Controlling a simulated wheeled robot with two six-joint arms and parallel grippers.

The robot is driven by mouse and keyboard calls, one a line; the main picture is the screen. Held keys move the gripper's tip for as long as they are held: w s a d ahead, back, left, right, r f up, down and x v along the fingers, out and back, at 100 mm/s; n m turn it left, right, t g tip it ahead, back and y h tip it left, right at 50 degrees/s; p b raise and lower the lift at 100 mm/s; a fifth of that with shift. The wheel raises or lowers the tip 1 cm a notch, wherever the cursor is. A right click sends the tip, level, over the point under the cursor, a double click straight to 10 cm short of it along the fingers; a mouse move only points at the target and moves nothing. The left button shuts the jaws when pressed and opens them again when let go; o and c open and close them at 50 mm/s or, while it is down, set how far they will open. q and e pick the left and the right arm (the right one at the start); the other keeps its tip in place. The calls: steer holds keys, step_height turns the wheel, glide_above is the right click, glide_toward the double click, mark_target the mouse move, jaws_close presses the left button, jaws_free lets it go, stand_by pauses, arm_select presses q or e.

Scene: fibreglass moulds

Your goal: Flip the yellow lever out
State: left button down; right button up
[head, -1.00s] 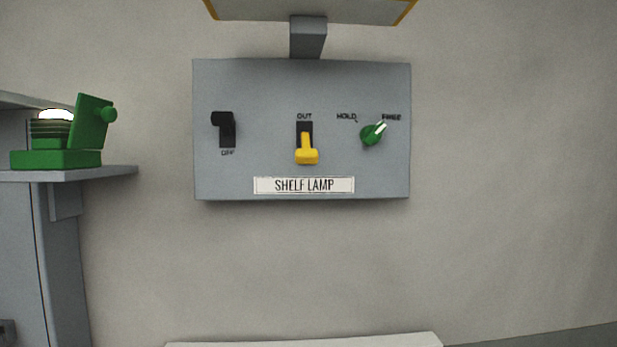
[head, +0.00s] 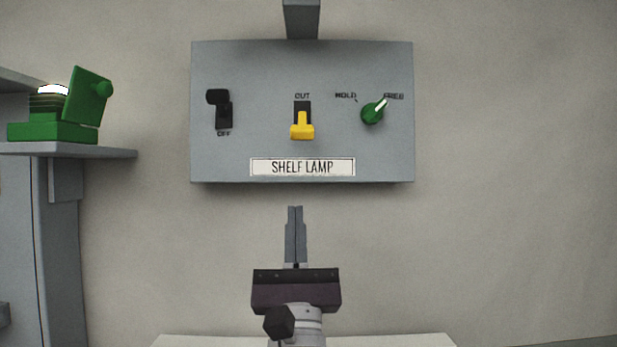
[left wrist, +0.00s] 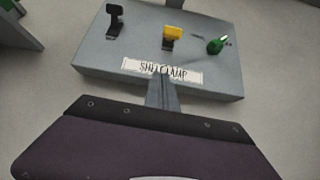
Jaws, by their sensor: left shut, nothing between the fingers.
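My left gripper (head: 295,208) is shut and empty. In the head view its fingertips appear below the panel's lower edge, in line with the lever and apart from it. In the left wrist view the fingers (left wrist: 161,82) overlap the label, short of the lever. My right gripper is not in view.
Left of the lever is a black switch (head: 222,108) marked OFF; right of it is a green knob (head: 372,112) pointing toward FREE. The label (head: 302,167) reads SHELF LAMP. A green device (head: 60,118) stands on a shelf (head: 110,153) at left. The wall right of the panel is bare.

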mark_target(304, 170)
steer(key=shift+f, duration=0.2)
arm_select(q)
steer(key=shift+s+d+f+h, duration=0.3)
steer(key=shift+s+d+h, duration=0.2)
steer(key=shift+d, duration=0.2)
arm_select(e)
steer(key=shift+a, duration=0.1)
arm_select(q)
steer(key=shift+w, duration=0.1)
steer(key=p+x, duration=0.2)
steer(key=x, duration=0.1)
steer(key=p+x, duration=0.3)
steer(key=x, duration=0.1)
steer(key=p+x, duration=0.2)
steer(key=x, duration=0.1)
steer(key=shift+r+p, duration=0.3)
steer(key=shift+r, duration=0.35)
steer(key=shift+s+r+p, duration=0.6)
steer(key=shift+s+r, duration=0.4)
steer(key=shift+s, duration=0.25)
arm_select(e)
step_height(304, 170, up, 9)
arm_select(q)
steer(key=shift+w, duration=0.15)
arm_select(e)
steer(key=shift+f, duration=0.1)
